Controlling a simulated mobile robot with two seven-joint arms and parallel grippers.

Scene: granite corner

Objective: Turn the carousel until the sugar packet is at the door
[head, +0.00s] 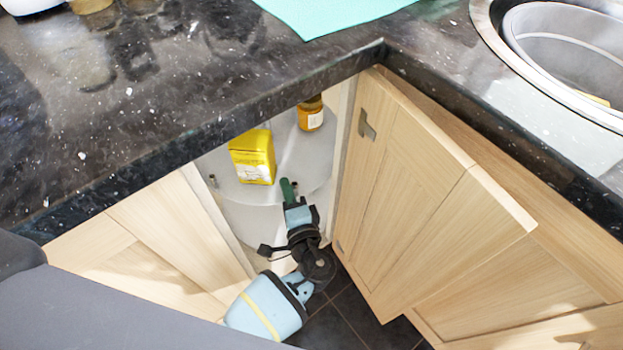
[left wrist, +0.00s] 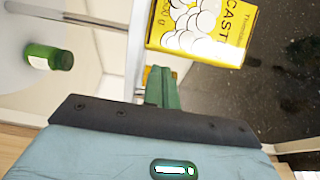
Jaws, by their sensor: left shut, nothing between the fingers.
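The white carousel (head: 302,168) stands inside the open corner cupboard. A yellow packet (head: 252,156) stands on its upper shelf, in the opening. In the left wrist view the packet (left wrist: 203,28) shows at the top, with the letters "CAST" readable and the rest cut off. My left gripper (head: 287,190) is at the front of the carousel, just below and to the right of the packet. Its green fingers (left wrist: 162,88) are shut and empty; I cannot tell whether they touch the carousel. My right gripper is not in view.
A brown jar (head: 310,113) stands on the upper shelf behind the packet. A green jar (left wrist: 48,57) shows in the left wrist view. The cupboard door (head: 430,195) stands open on the right. The dark worktop (head: 180,110) overhangs the opening; a sink (head: 570,50) is at the right.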

